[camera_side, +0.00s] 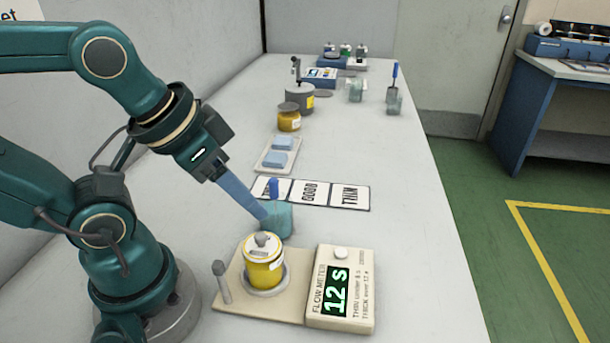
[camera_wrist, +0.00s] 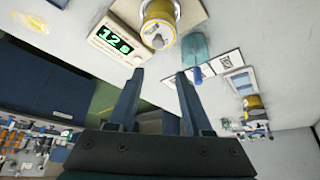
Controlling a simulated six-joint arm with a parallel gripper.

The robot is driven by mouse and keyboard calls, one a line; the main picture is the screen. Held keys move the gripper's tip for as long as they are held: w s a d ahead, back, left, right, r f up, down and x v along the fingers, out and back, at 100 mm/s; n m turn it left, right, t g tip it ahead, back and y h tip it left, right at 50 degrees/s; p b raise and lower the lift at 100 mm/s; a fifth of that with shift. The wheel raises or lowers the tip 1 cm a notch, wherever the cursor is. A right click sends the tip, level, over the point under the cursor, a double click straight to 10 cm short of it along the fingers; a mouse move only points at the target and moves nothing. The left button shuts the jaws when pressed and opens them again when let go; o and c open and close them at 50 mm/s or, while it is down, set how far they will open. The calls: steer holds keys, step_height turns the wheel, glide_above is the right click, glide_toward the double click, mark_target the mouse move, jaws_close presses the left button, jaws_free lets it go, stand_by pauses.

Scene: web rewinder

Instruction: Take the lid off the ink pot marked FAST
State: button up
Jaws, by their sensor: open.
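No FAST marking is readable in either view. A yellow pot (camera_side: 289,121) with a grey-brown lid stands at the back of the bench. Behind it is a grey pot (camera_side: 300,100) with a small yellow label. A yellow cup with a pale top (camera_side: 264,270) sits on the flow meter's base at the front. My gripper (camera_side: 264,214) points down and right, above and behind this cup, beside a teal translucent vessel (camera_side: 279,222). In the wrist view my gripper (camera_wrist: 160,73) has its two fingers apart with nothing between them.
The flow meter (camera_side: 343,290) reads 12 s. Word cards (camera_side: 311,193), one reading GOOD and one THIN, lie behind the teal vessel. A tray of blue blocks (camera_side: 277,155) lies beyond them.

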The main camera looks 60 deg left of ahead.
mark_target(260, 235)
steer(key=shift+o, duration=0.6)
steer(key=n+g, duration=0.1)
steer(key=n, duration=0.3)
steer(key=n+g, duration=0.2)
steer(key=n, duration=0.2)
steer(key=w+n+g, duration=0.1)
steer(key=n, duration=0.3)
steer(key=shift+d+f+n, duration=0.1)
steer(key=shift+d+n, duration=0.1)
steer(key=shift+n, duration=0.2)
steer(key=shift+w+f+n+g, duration=0.15)
steer(key=shift+f+n+g, duration=0.1)
steer(key=shift+n+g, duration=0.2)
steer(key=shift+w+d+f+g, duration=0.1)
steer(key=shift+w+f+g, duration=0.05)
steer(key=shift+f+g, duration=0.25)
steer(key=shift+f, duration=2.6)
